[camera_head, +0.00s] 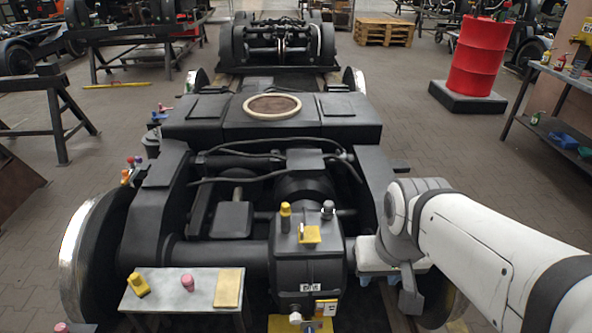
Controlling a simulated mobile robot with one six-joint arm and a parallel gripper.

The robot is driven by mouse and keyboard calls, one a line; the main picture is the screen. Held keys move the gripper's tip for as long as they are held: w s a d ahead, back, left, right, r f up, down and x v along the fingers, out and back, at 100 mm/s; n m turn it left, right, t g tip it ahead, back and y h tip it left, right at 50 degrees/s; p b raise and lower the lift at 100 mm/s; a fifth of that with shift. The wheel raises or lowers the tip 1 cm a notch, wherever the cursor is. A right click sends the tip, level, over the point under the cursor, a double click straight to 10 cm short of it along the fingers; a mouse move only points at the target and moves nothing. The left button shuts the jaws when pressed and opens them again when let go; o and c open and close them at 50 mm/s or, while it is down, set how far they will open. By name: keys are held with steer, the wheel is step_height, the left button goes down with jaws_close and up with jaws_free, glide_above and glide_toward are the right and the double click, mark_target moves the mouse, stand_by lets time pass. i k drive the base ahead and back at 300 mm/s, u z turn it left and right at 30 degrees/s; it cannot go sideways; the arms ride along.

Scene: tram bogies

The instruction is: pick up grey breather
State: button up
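A small grey breather (327,209) stands upright on top of the dark gearbox housing (290,262) in the middle of the bogie. A yellow breather-like part (285,217) stands to its left, and a yellow block (308,234) lies just in front. My white arm comes in from the lower right. What looks like my gripper (410,292) hangs at its end, pointing down, to the right of the gearbox and apart from the grey breather. Its fingers are not clear enough to show whether they are open or shut.
A small bench (178,311) at lower left holds a yellow part (138,285), a pink part (187,282) and a tan plate (228,288). Black hoses (262,180) run behind the gearbox. A red drum (478,55) and a pallet (384,31) stand at the back right.

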mark_target(328, 206)
steer(key=i, duration=1)
steer(key=u, duration=0.05)
